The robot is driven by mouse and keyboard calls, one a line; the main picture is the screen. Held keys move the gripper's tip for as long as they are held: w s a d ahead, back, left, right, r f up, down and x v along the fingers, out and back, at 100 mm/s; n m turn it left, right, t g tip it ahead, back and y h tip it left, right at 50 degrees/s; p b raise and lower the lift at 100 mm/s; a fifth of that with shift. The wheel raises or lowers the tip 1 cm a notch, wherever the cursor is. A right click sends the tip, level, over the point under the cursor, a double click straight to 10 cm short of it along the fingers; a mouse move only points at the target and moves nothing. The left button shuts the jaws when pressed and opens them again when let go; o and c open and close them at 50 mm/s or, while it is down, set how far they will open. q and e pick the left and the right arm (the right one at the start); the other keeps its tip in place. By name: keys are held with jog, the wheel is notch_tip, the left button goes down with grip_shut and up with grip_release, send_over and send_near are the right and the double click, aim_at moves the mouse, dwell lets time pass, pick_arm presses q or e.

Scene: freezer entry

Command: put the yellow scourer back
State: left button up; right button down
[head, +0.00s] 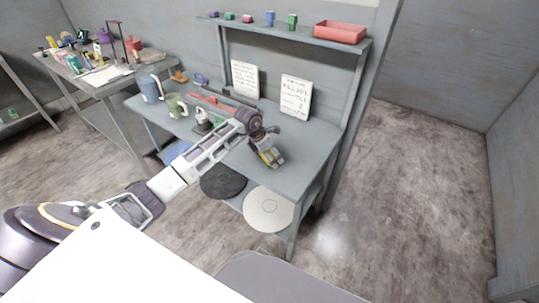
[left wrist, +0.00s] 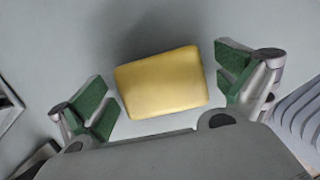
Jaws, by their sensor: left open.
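The yellow scourer (left wrist: 162,83) lies on the grey tabletop in the left wrist view, between the spread fingers of my left gripper (left wrist: 163,88). The green finger pads stand on either side of it with a gap, and it is not held. In the head view my left gripper (head: 272,155) is over the right part of the grey workbench (head: 300,150). A bit of yellow (head: 266,157) shows there by the fingers, mostly hidden by them. My right gripper is not in view.
A blue pitcher (head: 150,88), a green mug (head: 177,106) and two white signs (head: 245,79) stand on the bench. A red tray (head: 340,32) sits on the shelf above. Round discs (head: 268,209) lie on the lower shelf. The floor to the right is clear.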

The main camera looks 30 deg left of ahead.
pick_arm(q)
jog(key=shift+r, duration=0.3)
jog(key=shift+v, duration=0.75)
jog(key=v, duration=0.4)
jog(key=shift+a, duration=0.1)
jog(key=b+v, duration=0.1)
jog(key=v, duration=0.5)
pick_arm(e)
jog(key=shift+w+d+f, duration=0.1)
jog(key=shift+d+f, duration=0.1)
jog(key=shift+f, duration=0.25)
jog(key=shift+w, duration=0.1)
